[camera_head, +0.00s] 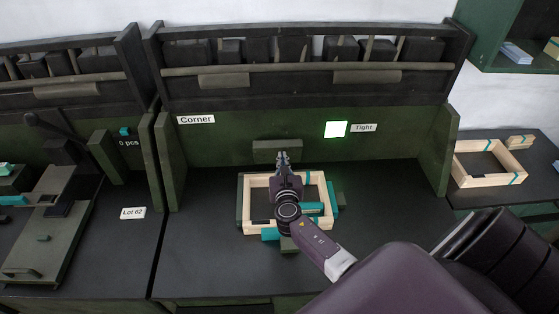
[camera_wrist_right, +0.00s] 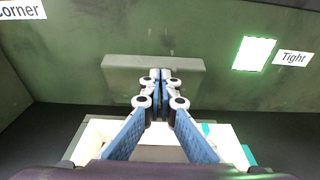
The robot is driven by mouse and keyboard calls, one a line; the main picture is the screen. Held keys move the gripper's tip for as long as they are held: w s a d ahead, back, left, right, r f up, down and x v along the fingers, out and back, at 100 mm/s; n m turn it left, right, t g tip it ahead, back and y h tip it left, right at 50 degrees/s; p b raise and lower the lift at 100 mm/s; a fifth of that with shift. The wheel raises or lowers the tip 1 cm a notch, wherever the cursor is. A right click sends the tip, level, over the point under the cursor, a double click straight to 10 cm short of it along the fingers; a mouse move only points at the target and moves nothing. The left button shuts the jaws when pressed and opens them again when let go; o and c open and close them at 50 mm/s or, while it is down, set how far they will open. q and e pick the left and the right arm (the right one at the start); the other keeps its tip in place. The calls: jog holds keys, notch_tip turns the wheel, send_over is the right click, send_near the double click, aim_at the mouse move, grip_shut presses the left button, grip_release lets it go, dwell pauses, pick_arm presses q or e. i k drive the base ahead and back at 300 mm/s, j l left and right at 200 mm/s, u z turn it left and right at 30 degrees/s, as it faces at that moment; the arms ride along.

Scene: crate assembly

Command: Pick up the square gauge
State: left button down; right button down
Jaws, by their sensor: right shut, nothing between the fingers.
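I cannot pick out a square gauge for certain in either view. A pale wooden frame (camera_head: 258,181) lies on the dark bench with teal parts (camera_head: 331,190) along its sides; its near part is partly covered by my arm. My right gripper (camera_head: 283,156) is over the far side of the frame, in front of the low green block (camera_head: 263,145) at the back panel. In the wrist view my right gripper (camera_wrist_right: 161,76) has its fingertips together with nothing between them. The frame's pale wood (camera_wrist_right: 223,140) shows below the fingers. My left gripper is not in view.
A lit green square (camera_head: 335,129) beside a "Tight" label and a "Corner" sign (camera_head: 196,120) are on the back panel. Another wooden frame (camera_head: 461,167) is on the right side table. A "Lot 62" tag (camera_head: 132,213) is on the left bench. Bench space left of the frame is clear.

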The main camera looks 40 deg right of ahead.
aim_at(310, 210)
jog(key=z, duration=0.45)
jog(key=k+j+z, duration=0.1)
jog(key=z, duration=0.85)
jog(key=k, duration=0.05)
